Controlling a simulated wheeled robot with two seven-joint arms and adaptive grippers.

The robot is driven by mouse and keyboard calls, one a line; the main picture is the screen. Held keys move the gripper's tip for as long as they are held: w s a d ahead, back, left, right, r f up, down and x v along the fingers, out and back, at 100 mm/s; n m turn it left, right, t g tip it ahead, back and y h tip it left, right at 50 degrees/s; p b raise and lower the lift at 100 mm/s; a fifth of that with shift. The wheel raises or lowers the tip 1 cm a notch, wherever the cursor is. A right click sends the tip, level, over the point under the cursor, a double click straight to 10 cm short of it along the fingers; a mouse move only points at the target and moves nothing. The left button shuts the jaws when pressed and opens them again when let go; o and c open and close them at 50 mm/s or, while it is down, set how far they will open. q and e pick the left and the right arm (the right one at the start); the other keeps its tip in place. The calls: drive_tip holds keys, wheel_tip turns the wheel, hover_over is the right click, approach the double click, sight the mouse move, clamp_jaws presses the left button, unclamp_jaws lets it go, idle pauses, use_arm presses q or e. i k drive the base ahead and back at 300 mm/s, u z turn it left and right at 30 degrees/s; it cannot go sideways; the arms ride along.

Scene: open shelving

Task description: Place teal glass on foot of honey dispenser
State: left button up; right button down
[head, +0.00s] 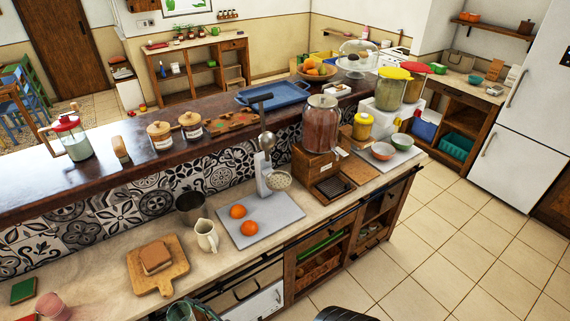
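A greenish-teal glass (181,312) shows at the bottom edge, largely cut off by the frame, at the counter's front edge. The honey dispenser (321,126) is a big clear jar of reddish-brown liquid with a metal lid. It stands on a wooden block at the counter's back. Its foot (333,187), a low wooden tray with a dark grille, lies in front of the block and looks bare.
A juicer (267,165) and two oranges stand on a grey board (262,229) left of the foot. A cream jug (206,236) and a cutting board (157,267) with bread are further left. Two bowls (383,151) are to the right. A dark rounded shape (345,314) shows at the bottom edge.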

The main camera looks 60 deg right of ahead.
sight(357, 169)
drive_tip(key=z, duration=0.65)
drive_tip(key=k, duration=0.95)
drive_tip(key=z, duration=1.3)
drive_tip(key=i, duration=0.7)
drive_tip(key=z, duration=0.75)
drive_tip(key=i, duration=1.9)
drive_tip(key=u, duration=0.5)
